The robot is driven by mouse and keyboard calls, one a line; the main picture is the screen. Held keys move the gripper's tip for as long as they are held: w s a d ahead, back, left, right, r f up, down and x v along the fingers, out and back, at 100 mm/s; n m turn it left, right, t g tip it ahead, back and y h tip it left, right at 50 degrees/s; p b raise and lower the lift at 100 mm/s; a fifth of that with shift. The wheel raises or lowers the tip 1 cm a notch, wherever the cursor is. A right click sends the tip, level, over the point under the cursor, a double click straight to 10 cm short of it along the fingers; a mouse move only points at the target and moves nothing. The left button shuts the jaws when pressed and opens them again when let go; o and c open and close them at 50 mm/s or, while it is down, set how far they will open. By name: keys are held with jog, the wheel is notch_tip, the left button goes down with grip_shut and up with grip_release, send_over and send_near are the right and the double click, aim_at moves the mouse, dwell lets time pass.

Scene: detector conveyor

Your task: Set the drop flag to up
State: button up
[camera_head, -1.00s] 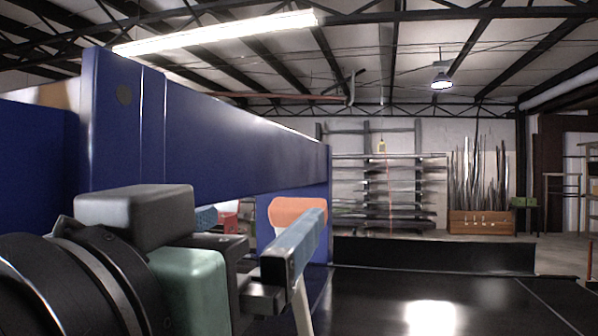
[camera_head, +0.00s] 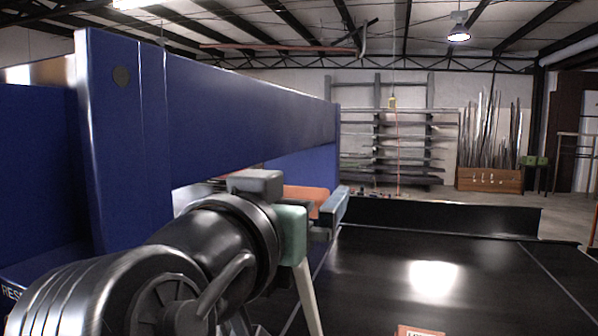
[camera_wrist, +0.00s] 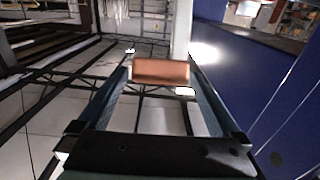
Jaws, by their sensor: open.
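The drop flag appears to be the orange block (camera_head: 306,196), beside the long blue beam and partly hidden by my gripper (camera_head: 330,208). In the wrist view the orange block (camera_wrist: 160,72) lies between the two blue-grey fingers of my gripper (camera_wrist: 160,60), near their tips. A pale post (camera_wrist: 181,30) runs behind the block in the wrist view. The flag's lower end and pivot are not clear.
A large blue frame with a long beam (camera_head: 240,115) stands close on the left, above my arm. A black conveyor belt (camera_head: 400,270) with a raised black edge (camera_head: 440,215) fills the right front. A metal rack (camera_head: 390,145) and a wooden crate (camera_head: 489,180) stand far back.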

jog(key=shift+w+d, duration=0.3)
jog(key=shift+w, duration=0.35)
jog(key=shift+a, duration=0.1)
grip_shut()
